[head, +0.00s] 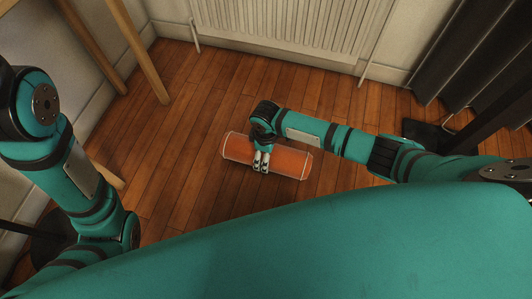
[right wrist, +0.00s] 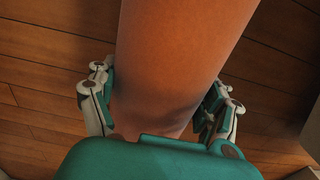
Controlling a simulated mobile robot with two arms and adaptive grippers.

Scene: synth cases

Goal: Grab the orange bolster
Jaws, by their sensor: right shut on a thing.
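The orange bolster (head: 288,161) is a cylinder with pale piping at its ends, lying roughly level in the middle of the head view. My right gripper (head: 261,162) is shut on it near its middle, with the fingers across its body. In the right wrist view the bolster (right wrist: 180,60) runs up the picture between the two fingers of the gripper (right wrist: 160,108), one on each side. I cannot tell whether it touches the floor. My left arm shows at the left of the head view, but its gripper is not in view.
The wooden floor (head: 190,100) is clear around the bolster. A white radiator (head: 285,25) stands at the back wall. Wooden legs (head: 140,50) stand at the upper left, and a dark curtain (head: 455,50) hangs at the upper right.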

